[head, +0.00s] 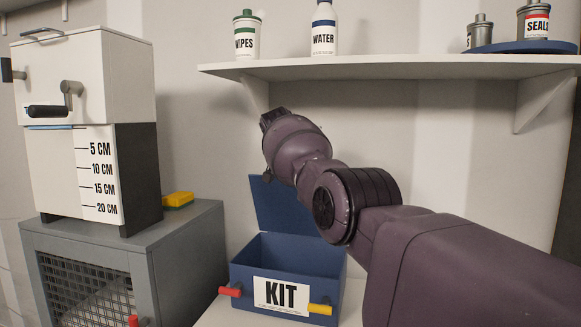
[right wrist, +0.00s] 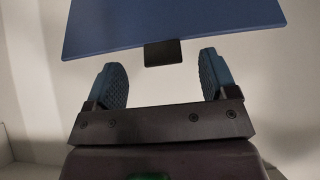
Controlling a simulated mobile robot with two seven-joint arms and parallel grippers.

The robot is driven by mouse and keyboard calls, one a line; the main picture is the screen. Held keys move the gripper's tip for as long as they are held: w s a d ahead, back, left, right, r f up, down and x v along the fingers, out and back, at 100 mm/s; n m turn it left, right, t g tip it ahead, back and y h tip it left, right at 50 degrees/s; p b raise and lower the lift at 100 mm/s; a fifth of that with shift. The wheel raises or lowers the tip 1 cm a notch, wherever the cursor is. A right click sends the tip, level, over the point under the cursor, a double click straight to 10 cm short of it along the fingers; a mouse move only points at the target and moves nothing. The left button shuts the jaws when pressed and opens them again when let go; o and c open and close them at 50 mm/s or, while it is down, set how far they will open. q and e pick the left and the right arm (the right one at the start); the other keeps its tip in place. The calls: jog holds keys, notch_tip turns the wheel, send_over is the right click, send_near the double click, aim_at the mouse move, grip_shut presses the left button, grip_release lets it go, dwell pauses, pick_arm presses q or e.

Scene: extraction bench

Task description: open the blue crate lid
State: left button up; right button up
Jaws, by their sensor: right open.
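The blue crate (head: 262,299) with the white KIT label stands low in the middle of the head view. Its blue lid (head: 283,207) stands raised at the back, and the inside of the crate shows. My right arm covers part of the lid. In the right wrist view the lid (right wrist: 170,25) fills the top, with a dark tab (right wrist: 162,53) on its edge. My right gripper (right wrist: 162,78) is open, and the tab is between and just beyond its fingertips, with gaps on both sides. My left gripper is not in view.
A grey cabinet (head: 180,262) with a white scaled box (head: 85,80) stands left. A wall shelf (head: 400,66) with bottles and tins hangs above my right arm.

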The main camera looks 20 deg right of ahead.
jog(key=p+v, duration=0.2)
jog(key=v, duration=0.8)
jog(key=shift+s+a+r, duration=0.15)
jog(key=shift+a+r, duration=0.05)
jog(key=shift+r, duration=0.15)
jog(key=shift+c, duration=0.4)
